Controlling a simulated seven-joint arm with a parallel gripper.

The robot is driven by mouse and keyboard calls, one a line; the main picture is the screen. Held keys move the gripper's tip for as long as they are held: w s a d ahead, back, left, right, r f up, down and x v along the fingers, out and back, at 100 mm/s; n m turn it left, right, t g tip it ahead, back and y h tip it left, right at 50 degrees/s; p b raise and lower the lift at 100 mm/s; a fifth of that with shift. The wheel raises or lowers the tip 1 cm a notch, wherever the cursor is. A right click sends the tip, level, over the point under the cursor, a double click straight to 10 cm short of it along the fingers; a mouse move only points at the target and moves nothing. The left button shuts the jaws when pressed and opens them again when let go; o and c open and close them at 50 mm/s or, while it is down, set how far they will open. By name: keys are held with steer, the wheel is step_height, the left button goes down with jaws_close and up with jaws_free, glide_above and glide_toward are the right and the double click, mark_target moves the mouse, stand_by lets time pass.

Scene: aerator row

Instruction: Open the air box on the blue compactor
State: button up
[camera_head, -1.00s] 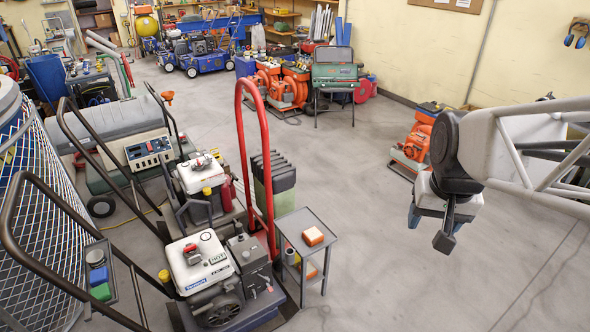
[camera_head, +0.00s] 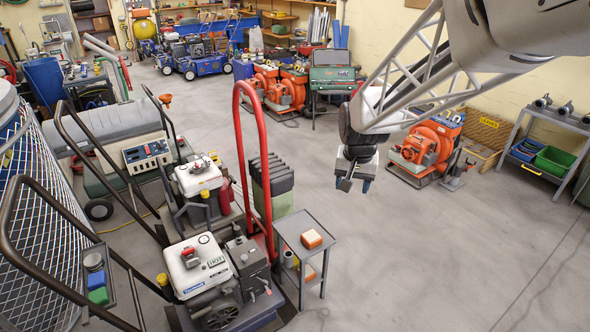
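The blue compactor (camera_head: 243,322) stands at the bottom centre, with a blue base showing low down and a white engine top (camera_head: 198,262). A dark grey box (camera_head: 246,256), apparently its air box, sits on the engine's right side and looks closed; its fastening is too small to tell. My gripper (camera_head: 355,186) hangs in the air to the right of and beyond the compactor, well clear of it. Its two fingers point down with a gap between them, and it is empty.
A tall red loop handle (camera_head: 266,135) rises just behind the box. Another white-topped machine (camera_head: 199,177) is behind.

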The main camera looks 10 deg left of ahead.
steer(key=w+a+f, duration=0.7)
steer(key=a+f, duration=0.2)
steer(key=a, duration=0.1)
steer(key=g, duration=0.1)
glide_above(244, 257)
step_height(244, 257, down, 35)
steer(key=shift+w+d+f, duration=0.1)
steer(key=shift+f, duration=0.25)
steer(key=shift+f, duration=0.15)
steer(key=shift+f, duration=3.75)
